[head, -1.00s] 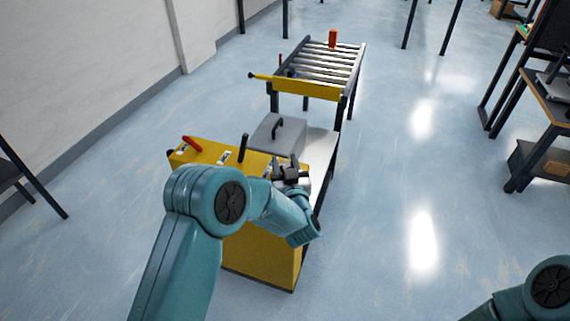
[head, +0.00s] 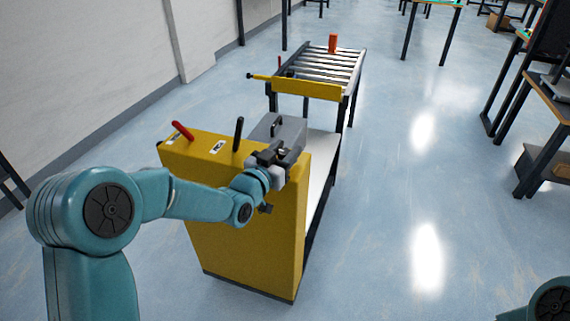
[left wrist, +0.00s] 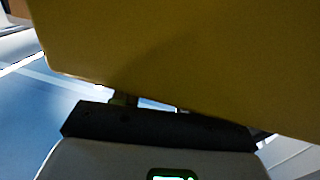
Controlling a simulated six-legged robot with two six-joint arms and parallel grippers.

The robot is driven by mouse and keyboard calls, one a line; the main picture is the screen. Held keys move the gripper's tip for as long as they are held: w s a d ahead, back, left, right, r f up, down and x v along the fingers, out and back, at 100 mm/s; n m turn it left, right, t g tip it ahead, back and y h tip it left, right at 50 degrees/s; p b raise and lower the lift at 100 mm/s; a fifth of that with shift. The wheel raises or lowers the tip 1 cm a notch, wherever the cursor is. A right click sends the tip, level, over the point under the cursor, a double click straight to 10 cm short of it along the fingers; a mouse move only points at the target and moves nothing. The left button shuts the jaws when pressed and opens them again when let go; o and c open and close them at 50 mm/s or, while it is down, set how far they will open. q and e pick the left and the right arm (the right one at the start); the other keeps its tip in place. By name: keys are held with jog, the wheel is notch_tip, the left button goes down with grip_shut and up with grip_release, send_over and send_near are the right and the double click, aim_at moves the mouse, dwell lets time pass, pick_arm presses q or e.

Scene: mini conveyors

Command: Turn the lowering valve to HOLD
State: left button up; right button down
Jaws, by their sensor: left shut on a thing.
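My left gripper (head: 270,162) is at the right end of the console top, shut on what appears to be the lowering valve's handle. The gripper hides that handle, so its angle and setting cannot be read. In the left wrist view the console's yellow surface (left wrist: 190,60) fills most of the picture above the dark gripper body. My right gripper is out of view.
A grey box with a handle (head: 290,130) sits just behind the gripper, by a white shelf (head: 321,165). A roller conveyor (head: 325,68) with an orange object (head: 332,43) stands beyond. Floor to the right is open, up to a workbench (head: 555,100).

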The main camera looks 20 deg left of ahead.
pick_arm(q)
jog(key=shift+a+f+m+g+h, duration=0.15)
jog(key=shift+m+g+h, duration=0.25)
jog(key=shift+m+h, duration=0.6)
jog(key=shift+m+g+h+p, duration=0.55)
jog(key=shift+m+g+h, duration=0.2)
jog(key=shift+h, duration=0.85)
jog(key=shift+r+m+h, duration=0.2)
jog(key=shift+m+h, duration=0.05)
jog(key=shift+h, duration=0.05)
jog(key=o, duration=1)
jog(key=p+v, duration=0.1)
jog(key=v, duration=1.5)
jog(key=shift+s, duration=0.1)
jog(key=shift+r, duration=0.1)
